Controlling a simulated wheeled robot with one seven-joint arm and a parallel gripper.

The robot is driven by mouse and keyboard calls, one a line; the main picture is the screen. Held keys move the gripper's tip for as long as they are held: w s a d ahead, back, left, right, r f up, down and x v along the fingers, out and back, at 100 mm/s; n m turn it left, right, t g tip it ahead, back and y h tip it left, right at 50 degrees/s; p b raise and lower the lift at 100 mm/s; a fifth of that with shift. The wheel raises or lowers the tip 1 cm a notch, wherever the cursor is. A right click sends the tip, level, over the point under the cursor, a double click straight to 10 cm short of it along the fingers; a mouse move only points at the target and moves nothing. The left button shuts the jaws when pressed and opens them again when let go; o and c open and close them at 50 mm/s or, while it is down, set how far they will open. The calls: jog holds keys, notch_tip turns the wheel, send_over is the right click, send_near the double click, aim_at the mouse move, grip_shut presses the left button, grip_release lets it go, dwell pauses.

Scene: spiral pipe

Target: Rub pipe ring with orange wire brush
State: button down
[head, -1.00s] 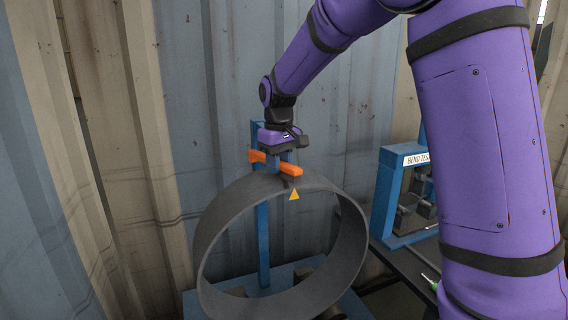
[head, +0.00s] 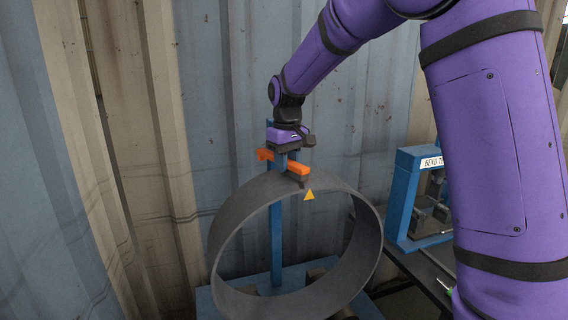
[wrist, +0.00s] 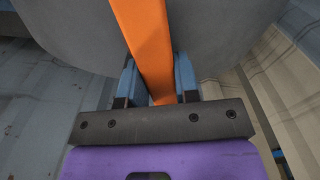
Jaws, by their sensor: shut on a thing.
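The grey pipe ring (head: 228,222) stands on edge on a blue stand, its round opening facing me. My gripper (head: 283,158) is above the top of the ring, pointing down, and is shut on the orange wire brush (head: 292,167). In the wrist view the brush's orange handle (wrist: 146,40) runs between the two blue fingers (wrist: 158,88), with the grey ring surface (wrist: 215,35) behind it. The dark bristle end sits at the ring's top rim and appears to touch it. A yellow triangle mark (head: 309,195) shows just below the bristles.
A blue upright post (head: 276,240) stands behind the ring on a blue base (head: 205,302). A blue bend-test frame (head: 402,200) stands on a dark bench at the right. A corrugated metal wall (head: 225,90) closes off the back.

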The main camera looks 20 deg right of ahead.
jog(key=shift+d, duration=1.55)
jog(key=shift+w+r, duration=0.2)
jog(key=shift+w, duration=0.3)
jog(key=shift+a+r, duration=0.2)
jog(key=shift+a, duration=0.95)
jog(key=shift+w+a+f, duration=0.1)
jog(key=shift+w+a, duration=0.05)
jog(key=shift+a, duration=0.45)
jog(key=shift+w+a+f, duration=0.1)
jog(key=shift+a, duration=0.5)
jog(key=shift+w, duration=0.1)
jog(key=shift+w+d, duration=0.1)
